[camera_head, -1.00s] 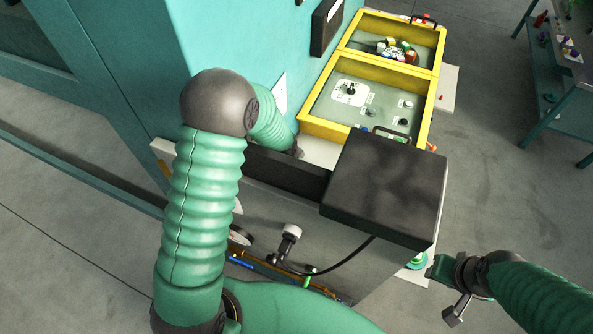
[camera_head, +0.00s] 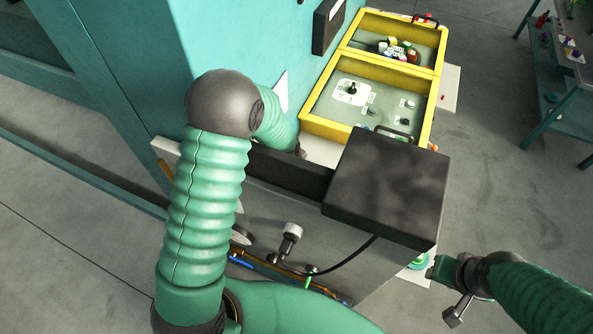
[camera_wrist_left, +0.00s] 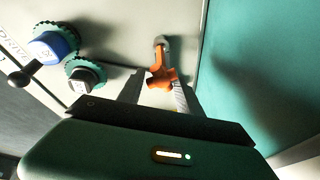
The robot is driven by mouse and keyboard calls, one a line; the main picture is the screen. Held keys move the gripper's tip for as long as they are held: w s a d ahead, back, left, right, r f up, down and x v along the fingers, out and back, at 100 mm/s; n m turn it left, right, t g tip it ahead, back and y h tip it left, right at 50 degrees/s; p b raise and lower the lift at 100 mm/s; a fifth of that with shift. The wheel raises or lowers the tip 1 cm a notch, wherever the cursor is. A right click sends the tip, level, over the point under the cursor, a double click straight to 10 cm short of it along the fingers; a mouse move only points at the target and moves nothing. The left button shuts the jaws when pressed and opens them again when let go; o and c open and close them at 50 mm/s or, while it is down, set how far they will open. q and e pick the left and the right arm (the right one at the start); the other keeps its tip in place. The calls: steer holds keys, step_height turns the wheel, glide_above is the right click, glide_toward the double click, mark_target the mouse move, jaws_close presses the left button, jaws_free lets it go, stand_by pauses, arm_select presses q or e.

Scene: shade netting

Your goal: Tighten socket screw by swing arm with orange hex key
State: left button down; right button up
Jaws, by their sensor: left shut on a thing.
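The orange hex key (camera_wrist_left: 160,78) shows between the two fingers of my left gripper (camera_wrist_left: 158,90) in the left wrist view. The gripper is shut on it. A grey metal rounded piece (camera_wrist_left: 161,44) stands just beyond the orange part, by a dark round spot on the pale panel; I cannot tell how key and screw meet. The socket screw and swing arm cannot be made out clearly. In the head view my left gripper is hidden behind its own forearm and the dark box. My right gripper (camera_head: 452,290) hangs at the lower right, away from the panel; its fingers are unclear.
A blue knob (camera_wrist_left: 54,46) and a black knob (camera_wrist_left: 84,80) sit left of the key, with a teal wall (camera_wrist_left: 262,70) to the right. In the head view, a dark box (camera_head: 388,185) and a yellow-framed tray (camera_head: 330,115) stand beside the teal cabinet (camera_head: 230,40).

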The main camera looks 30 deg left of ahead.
arm_select(q)
steer(key=shift+a, duration=0.1)
steer(key=shift+f, duration=0.25)
steer(key=shift+f+b, duration=0.15)
steer(key=shift+b, duration=0.15)
stand_by(0.8)
steer(key=shift+f, duration=0.3)
steer(key=shift+r, duration=0.1)
steer(key=shift+r, duration=0.1)
steer(key=shift+s+f, duration=0.1)
steer(key=shift+f, duration=0.15)
stand_by(1.2)
